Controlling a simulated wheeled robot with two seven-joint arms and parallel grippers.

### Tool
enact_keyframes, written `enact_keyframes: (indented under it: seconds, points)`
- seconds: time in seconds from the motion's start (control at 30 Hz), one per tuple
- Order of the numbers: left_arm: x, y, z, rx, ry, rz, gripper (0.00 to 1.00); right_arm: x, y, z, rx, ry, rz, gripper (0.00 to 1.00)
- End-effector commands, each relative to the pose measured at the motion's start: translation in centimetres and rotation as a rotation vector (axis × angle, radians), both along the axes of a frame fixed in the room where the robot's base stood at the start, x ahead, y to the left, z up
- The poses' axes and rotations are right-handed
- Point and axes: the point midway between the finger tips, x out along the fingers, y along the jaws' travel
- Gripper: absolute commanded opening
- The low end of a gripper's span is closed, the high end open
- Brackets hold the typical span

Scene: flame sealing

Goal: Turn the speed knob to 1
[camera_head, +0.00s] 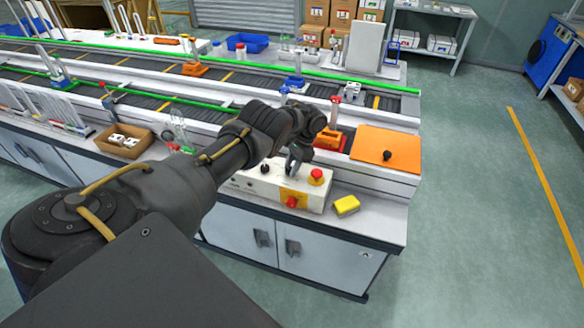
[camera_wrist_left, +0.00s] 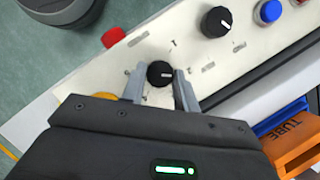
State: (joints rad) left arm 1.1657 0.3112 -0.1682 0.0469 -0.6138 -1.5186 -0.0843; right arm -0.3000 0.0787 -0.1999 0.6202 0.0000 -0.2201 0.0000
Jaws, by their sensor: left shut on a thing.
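The white control box (camera_head: 262,184) stands on the bench's front ledge; its panel (camera_wrist_left: 75,80) fills much of the left wrist view. My left gripper (camera_head: 294,169) reaches down onto it. In the left wrist view, my left gripper's fingers (camera_wrist_left: 160,85) stand on either side of a round black knob (camera_wrist_left: 161,72) and are shut on it. The knob carries a short white pointer line. A second black knob (camera_wrist_left: 216,21) sits apart from the gripper. The labels are too small to read, so I cannot tell which knob is for speed. My right gripper is not in view.
A red button (camera_head: 316,176) and a red emergency knob (camera_head: 292,201) are close to the gripper. A blue button (camera_wrist_left: 268,11) lies beyond the second knob. A yellow block (camera_head: 346,206) sits beside the box. An orange tube holder (camera_head: 328,139) stands behind.

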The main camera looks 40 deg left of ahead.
Motion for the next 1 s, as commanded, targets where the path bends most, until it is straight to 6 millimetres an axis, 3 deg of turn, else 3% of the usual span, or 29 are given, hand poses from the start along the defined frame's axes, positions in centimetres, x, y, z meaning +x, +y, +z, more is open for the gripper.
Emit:
enact_keyframes:
  seconds: [0.5,1.0]
  points:
    - [0.0,0.4,-0.1,0.001,0.0,0.494,0.07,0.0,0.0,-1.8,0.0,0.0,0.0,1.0]
    - [-0.1,0.8,0.1,0.002,0.0,0.936,0.07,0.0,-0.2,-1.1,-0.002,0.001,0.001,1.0]
